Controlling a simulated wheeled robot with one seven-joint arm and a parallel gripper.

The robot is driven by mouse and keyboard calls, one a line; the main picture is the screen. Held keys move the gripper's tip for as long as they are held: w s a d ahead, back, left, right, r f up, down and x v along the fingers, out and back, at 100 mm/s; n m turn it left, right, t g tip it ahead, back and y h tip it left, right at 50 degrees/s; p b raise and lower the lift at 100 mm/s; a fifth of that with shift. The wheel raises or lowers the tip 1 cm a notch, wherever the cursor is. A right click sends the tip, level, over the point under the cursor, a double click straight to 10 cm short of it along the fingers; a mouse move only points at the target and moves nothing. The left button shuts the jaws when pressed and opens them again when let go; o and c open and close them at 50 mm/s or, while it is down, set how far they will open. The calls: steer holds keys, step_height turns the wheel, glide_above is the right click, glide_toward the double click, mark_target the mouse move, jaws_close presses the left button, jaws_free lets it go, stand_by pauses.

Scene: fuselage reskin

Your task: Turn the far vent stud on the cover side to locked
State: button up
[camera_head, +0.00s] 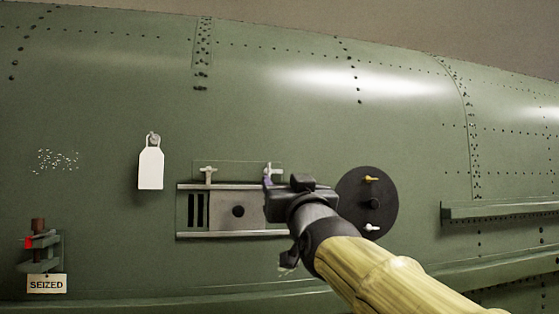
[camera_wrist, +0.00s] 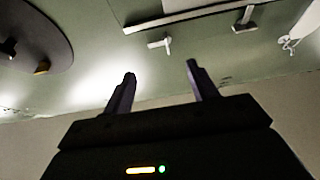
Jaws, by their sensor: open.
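A grey vent panel (camera_head: 220,212) with dark slots and a round hole sits between two rails on the green fuselage skin. Two pale T-shaped studs stand above its upper rail: a left stud (camera_head: 208,172) and a right stud (camera_head: 272,169), the right one partly hidden by my gripper. In the wrist view the right stud (camera_wrist: 160,43) appears just beyond my fingertips, and the left stud (camera_wrist: 244,22) lies farther right. My gripper (camera_wrist: 160,72) is open and empty, its fingers apart with nothing between them. I see no contact with either stud.
A black disc (camera_head: 352,205) with a yellow and a white stud is right of the vent. A blank white tag (camera_head: 150,168) hangs at left. A red-tipped fixture with a "SEIZED" sign (camera_head: 47,284) is lower left. A ledge (camera_head: 490,210) juts out at right.

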mark_target(273, 165)
steer(key=p+x, duration=0.3)
steer(key=x, duration=0.4)
steer(key=shift+w+r+p, duration=0.1)
steer(key=shift+r+p, duration=0.1)
steer(key=shift+p, duration=0.15)
steer(key=shift+w+a+r, duration=0.1)
steer(key=shift+w+a, duration=0.1)
steer(key=shift+w, duration=0.35)
steer(key=c, duration=1)
